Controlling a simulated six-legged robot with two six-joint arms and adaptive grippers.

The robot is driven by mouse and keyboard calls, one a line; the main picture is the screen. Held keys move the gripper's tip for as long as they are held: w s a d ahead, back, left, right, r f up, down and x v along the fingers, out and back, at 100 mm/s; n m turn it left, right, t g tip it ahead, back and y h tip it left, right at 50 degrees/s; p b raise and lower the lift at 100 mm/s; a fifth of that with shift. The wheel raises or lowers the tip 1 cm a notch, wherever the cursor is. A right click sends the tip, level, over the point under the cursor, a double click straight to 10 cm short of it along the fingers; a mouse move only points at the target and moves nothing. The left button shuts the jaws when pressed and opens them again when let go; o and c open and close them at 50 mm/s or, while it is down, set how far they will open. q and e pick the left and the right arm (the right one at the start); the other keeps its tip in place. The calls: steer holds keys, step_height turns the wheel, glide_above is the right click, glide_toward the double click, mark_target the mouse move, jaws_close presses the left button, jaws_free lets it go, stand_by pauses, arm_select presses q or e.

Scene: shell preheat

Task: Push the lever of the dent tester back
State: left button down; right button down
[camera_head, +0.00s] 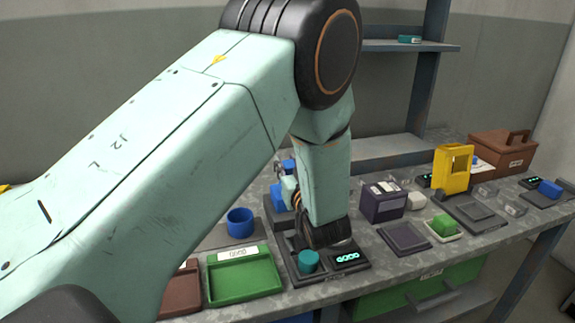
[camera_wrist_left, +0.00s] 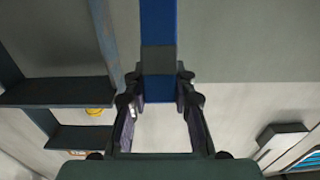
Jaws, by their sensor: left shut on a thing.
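My left arm crosses the head view and ends low over the bench. Its forearm hides most of what is behind it, including the fingertips. In the left wrist view my left gripper (camera_wrist_left: 158,82) is shut on an upright blue bar with a grey band, which I take to be the lever (camera_wrist_left: 158,25) of the dent tester. In the head view a small blue part (camera_head: 289,166) shows just left of my wrist. It looks like part of the dent tester, which is mostly hidden. My right gripper is not in view.
In front of my wrist stand a teal knob (camera_head: 309,261) and a lit display (camera_head: 347,258). A green tray (camera_head: 243,276) and blue cup (camera_head: 240,222) are left. A dark purple box (camera_head: 383,202) and yellow stand (camera_head: 453,168) are right. A shelf (camera_head: 405,45) rises behind.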

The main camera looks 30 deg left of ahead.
arm_select(q)
steer(key=shift+f, duration=0.1)
steer(key=shift+w+a+p, duration=0.1)
steer(key=shift+a+p, duration=0.1)
steer(key=shift+p, duration=0.55)
steer(key=w+a+f+g+h+p, duration=0.1)
steer(key=w+a+g+h+p, duration=0.3)
steer(key=p, duration=1.3)
steer(key=a+g+h, duration=0.1)
steer(key=h, duration=0.2)
steer(key=shift+w+a+g+p, duration=0.3)
steer(key=shift+g+p, duration=0.05)
steer(key=shift+g, duration=0.05)
steer(key=c, duration=1.6)
jaws_free()
steer(key=o, duration=0.5)
steer(key=shift+w+a, duration=0.15)
steer(key=shift+w, duration=0.1)
